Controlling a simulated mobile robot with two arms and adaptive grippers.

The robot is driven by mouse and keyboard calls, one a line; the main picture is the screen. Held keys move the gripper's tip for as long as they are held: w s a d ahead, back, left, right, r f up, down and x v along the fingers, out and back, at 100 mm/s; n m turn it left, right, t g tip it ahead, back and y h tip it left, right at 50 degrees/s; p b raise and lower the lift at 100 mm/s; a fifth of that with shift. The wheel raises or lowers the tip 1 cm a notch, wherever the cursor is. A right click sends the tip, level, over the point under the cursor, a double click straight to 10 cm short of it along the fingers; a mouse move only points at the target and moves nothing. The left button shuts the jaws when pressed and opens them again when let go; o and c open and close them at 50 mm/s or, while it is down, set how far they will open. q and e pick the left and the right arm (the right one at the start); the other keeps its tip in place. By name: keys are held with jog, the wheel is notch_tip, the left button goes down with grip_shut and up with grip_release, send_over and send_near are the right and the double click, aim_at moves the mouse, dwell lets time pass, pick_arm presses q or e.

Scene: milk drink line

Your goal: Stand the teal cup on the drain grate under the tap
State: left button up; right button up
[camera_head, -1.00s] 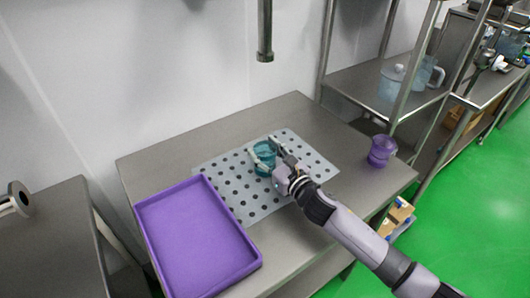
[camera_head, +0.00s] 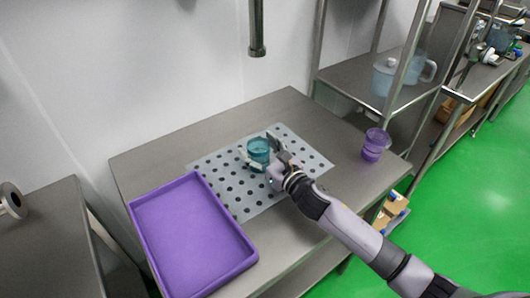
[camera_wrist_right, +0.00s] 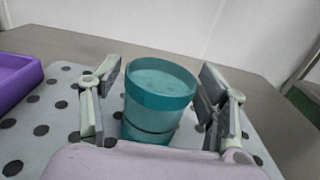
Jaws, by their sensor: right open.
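The teal cup (camera_head: 258,151) stands upright on the perforated drain grate (camera_head: 226,187), below the tap (camera_head: 257,48). My right gripper (camera_head: 262,158) is around the cup, with a finger on each side. In the right wrist view the cup (camera_wrist_right: 158,100) stands between the open fingers of the gripper (camera_wrist_right: 160,103), with a gap on both sides. The grate (camera_wrist_right: 50,130) shows beneath and to the left of it. The underside of the cup is hidden by my gripper's palm.
A purple tray (camera_head: 193,232) lies on the table left of the grate. A purple cup (camera_head: 375,145) stands at the table's right end. A shelf (camera_head: 355,80) behind it bears clear pitchers (camera_head: 384,76). The table (camera_head: 150,165) is bare behind the grate.

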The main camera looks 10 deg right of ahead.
jog(key=shift+s+d, duration=0.15)
jog(key=shift+s, duration=0.15)
jog(key=b+v, duration=0.1)
jog(key=v, duration=0.8)
jog(key=shift+s+d+b, duration=0.15)
jog(key=shift+s+b, duration=0.2)
jog(key=shift+s, duration=0.05)
jog(key=shift+s+d+r, duration=0.15)
jog(key=shift+s+d, duration=0.15)
jog(key=shift+s, duration=0.4)
jog(key=shift+r, duration=0.1)
